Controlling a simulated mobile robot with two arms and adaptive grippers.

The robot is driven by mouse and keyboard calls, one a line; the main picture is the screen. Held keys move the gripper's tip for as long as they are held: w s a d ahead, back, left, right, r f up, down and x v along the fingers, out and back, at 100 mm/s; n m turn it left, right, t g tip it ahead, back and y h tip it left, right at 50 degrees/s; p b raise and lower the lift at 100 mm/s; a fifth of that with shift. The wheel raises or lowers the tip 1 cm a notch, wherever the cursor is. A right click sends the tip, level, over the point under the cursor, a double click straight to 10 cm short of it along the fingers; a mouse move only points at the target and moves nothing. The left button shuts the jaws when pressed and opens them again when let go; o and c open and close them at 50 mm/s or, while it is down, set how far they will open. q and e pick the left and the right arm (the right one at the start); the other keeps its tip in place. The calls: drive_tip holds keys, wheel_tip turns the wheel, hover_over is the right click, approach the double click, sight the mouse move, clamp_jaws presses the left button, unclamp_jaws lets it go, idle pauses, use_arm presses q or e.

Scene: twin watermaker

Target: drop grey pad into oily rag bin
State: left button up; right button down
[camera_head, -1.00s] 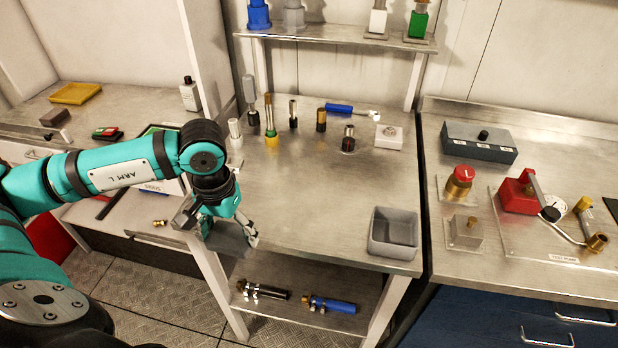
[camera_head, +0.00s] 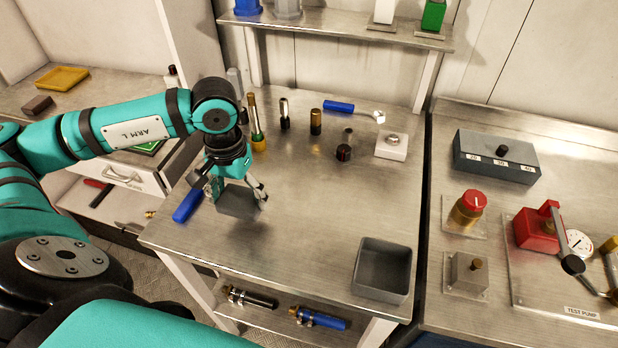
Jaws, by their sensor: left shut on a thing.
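My left gripper (camera_head: 238,192) points down over the left front part of the steel bench. It is shut on the grey pad (camera_head: 238,203), a flat dark grey piece that hangs between the fingers. I cannot tell whether the pad touches the bench top. No bin marked for oily rags shows. An open grey square container (camera_head: 382,270) stands at the bench's front right corner, to the right of the gripper and apart from it. My right gripper is out of view.
A blue-handled thing (camera_head: 187,206) lies left of the gripper. Several fittings, including a tall brass one (camera_head: 256,122), stand behind it. A white block (camera_head: 391,145) is at the back right. The bench (camera_head: 300,225) is clear between gripper and container. A test pump (camera_head: 540,228) stands right.

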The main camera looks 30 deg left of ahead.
use_arm(q)
drive_tip(key=shift+w+d+r+p, duration=0.2)
drive_tip(key=shift+w+d+p, duration=0.5)
drive_tip(key=shift+w+d, duration=0.35)
drive_tip(key=p, duration=0.4)
approach(316, 209)
drive_tip(key=s+a, duration=0.1)
drive_tip(key=s+a+f, duration=0.1)
drive_tip(key=shift+s+a+f, duration=0.2)
drive_tip(key=shift+s+a, duration=0.2)
drive_tip(key=w+d, duration=0.1)
drive_tip(key=w+d+p, duration=0.1)
drive_tip(key=shift+w+d+f, duration=0.35)
drive_tip(key=shift+f, duration=0.05)
drive_tip(key=shift+d+f, duration=0.1)
drive_tip(key=shift+f, duration=0.05)
wheel_tip(316, 209, down, 3)
drive_tip(key=shift+p, duration=0.95)
drive_tip(key=shift+f, duration=0.2)
drive_tip(key=o, duration=0.6)
drive_tip(key=shift+f+b, duration=0.15)
drive_tip(key=shift+b, duration=0.15)
drive_tip(key=o, duration=0.4)
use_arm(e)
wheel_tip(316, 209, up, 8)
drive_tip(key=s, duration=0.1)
